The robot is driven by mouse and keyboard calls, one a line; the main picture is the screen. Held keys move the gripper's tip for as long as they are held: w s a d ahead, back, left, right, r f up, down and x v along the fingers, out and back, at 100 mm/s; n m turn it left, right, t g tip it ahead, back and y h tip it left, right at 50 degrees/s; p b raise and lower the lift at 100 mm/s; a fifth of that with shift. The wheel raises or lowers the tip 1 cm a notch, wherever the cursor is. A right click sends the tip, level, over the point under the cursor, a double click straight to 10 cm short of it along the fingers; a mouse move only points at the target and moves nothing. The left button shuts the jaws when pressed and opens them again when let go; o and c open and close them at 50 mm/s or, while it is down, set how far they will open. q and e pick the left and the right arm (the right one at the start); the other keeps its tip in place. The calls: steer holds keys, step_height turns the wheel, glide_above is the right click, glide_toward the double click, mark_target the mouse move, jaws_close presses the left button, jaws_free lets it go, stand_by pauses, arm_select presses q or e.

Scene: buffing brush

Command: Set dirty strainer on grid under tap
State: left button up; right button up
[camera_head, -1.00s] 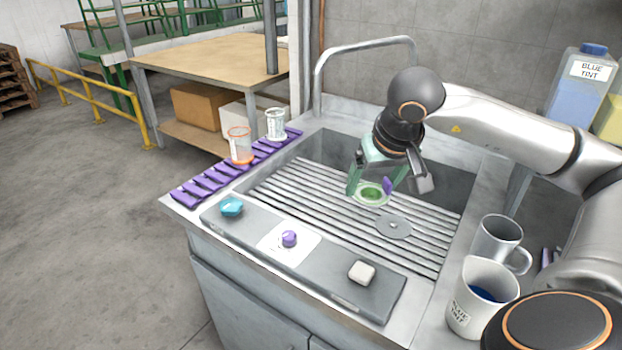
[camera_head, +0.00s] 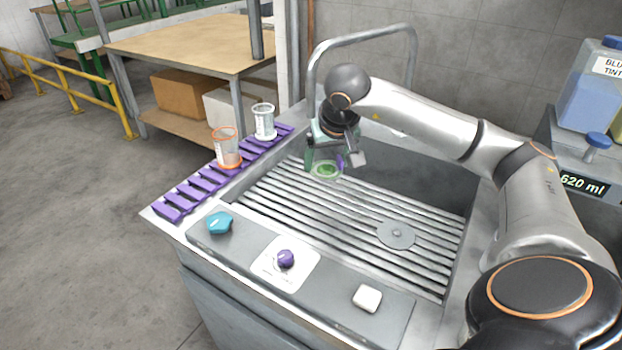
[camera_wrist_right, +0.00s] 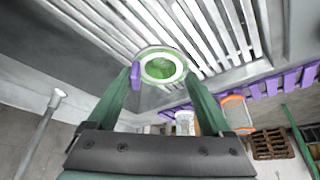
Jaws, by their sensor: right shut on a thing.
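The strainer (camera_head: 326,171) is a small round piece with a pale rim, a green middle and a purple tab. My right gripper (camera_head: 324,165) is shut on it over the far left part of the sink. In the right wrist view the strainer (camera_wrist_right: 162,67) sits between the green fingertips. The grid (camera_head: 340,222) of metal slats lies below; I cannot tell whether the strainer touches it. The tap (camera_head: 365,37) is a bent grey pipe arching behind my right gripper. Its outlet is hidden in the head view. My left gripper is not in view.
A grey disc (camera_head: 396,234) lies on the grid at right. A purple slotted rack (camera_head: 188,193) with an orange-rimmed cup (camera_head: 227,147) and a clear cup (camera_head: 264,121) runs along the left rim. A teal piece (camera_head: 219,223), purple knob (camera_head: 286,258) and white block (camera_head: 367,298) are on the front ledge.

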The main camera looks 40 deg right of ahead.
steer(key=w+f, duration=0.1)
steer(key=f, duration=0.1)
steer(key=w+f, duration=0.4)
steer(key=shift+w+d, duration=0.15)
steer(key=shift+d, duration=0.1)
steer(key=shift+f, duration=1.6)
steer(key=shift+f, duration=0.15)
steer(key=o, duration=1.2)
steer(key=shift+o, duration=0.2)
steer(key=v, duration=1.2)
steer(key=shift+r+p, duration=0.25)
steer(key=shift+p, duration=0.05)
